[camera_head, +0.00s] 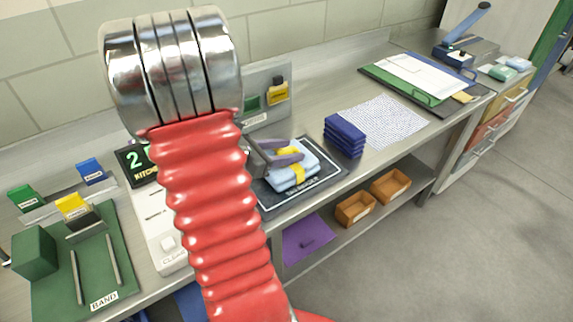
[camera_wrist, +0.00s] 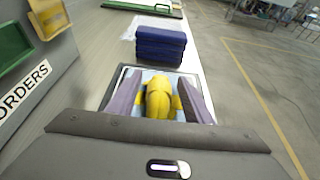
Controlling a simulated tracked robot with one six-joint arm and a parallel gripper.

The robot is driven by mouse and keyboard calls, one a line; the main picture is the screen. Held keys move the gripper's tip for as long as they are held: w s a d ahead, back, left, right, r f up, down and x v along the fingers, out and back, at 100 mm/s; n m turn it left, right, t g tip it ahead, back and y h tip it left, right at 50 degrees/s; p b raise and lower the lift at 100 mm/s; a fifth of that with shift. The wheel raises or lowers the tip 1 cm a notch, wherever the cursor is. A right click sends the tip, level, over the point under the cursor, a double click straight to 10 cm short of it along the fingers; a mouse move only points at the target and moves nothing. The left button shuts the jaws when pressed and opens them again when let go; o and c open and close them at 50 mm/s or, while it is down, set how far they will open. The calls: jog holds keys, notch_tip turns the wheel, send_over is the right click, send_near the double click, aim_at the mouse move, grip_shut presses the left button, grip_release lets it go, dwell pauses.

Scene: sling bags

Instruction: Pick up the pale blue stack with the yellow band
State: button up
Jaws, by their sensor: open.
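The pale blue stack (camera_head: 289,179) with a yellow band (camera_head: 298,172) lies on a dark mat with a light border (camera_head: 325,180) on the metal counter. My gripper (camera_head: 282,155) is right at the stack in the head view, partly behind my red arm. In the wrist view, my gripper (camera_wrist: 160,100) has its two purple-grey fingers apart, one on each side of the yellow band (camera_wrist: 158,98). Only a little of the pale blue stack (camera_wrist: 149,77) shows there. I cannot tell whether the fingers touch the stack.
A dark blue stack (camera_head: 344,136) stands just beyond the mat, near a dotted white sheet (camera_head: 385,122). A green band station (camera_head: 100,270) is at the left. A white device (camera_head: 160,225) stands left of my arm. Orange bins (camera_head: 355,209) sit on the lower shelf.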

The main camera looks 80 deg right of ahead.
grip_shut()
dwell(0.5)
dwell(0.9)
